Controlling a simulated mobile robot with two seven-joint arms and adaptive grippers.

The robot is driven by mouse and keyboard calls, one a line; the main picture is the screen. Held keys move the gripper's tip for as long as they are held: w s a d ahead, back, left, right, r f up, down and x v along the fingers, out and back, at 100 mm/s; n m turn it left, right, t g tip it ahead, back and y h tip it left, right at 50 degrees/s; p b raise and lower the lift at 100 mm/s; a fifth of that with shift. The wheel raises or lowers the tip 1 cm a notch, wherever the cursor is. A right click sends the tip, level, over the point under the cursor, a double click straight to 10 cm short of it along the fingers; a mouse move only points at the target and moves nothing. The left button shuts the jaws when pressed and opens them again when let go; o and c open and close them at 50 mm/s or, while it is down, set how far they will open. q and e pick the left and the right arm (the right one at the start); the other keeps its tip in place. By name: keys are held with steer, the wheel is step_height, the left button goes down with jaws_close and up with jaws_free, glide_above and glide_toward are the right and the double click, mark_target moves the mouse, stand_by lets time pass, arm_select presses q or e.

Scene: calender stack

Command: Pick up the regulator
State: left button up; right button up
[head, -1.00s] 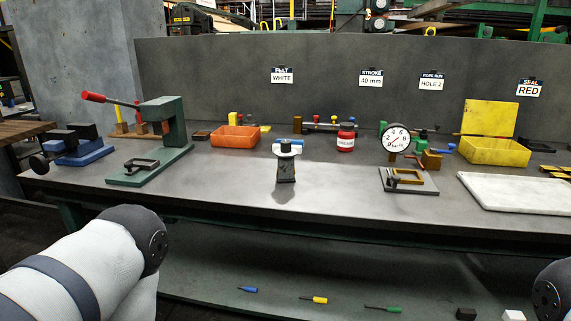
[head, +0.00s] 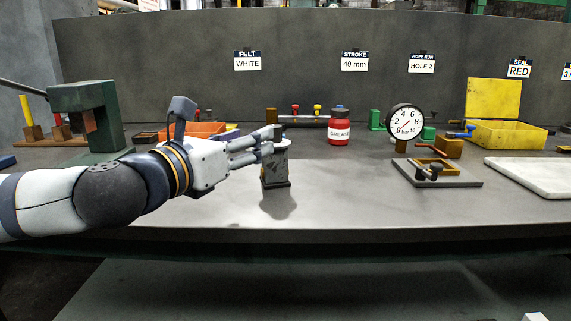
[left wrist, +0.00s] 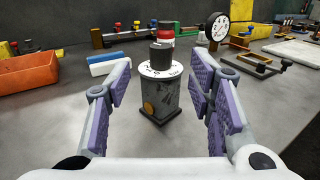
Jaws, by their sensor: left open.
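The regulator (head: 276,172) appears to be the dark grey upright block on the table, with a white numbered ring and dark knob on top. It also stands upright in the left wrist view (left wrist: 158,98), with a brass-coloured round spot on its front. My left gripper (head: 266,146) reaches in from the left, its fingers overlapping the regulator's top in the head view. In the left wrist view the open fingers (left wrist: 168,90) lie either side of the regulator, with visible gaps. Nothing is held. My right gripper is not in view.
An orange bin (left wrist: 28,80) and a blue-white bar (left wrist: 110,64) lie left of the regulator in the wrist view. A red grease jar (head: 339,128) and a dial gauge (head: 404,121) stand right and behind. The table front is clear.

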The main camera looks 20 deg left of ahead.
mark_target(274, 126)
arm_select(q)
steer(key=x, duration=0.9)
steer(key=shift+d+f+p, duration=0.1)
steer(key=shift+p, duration=0.25)
jaws_close()
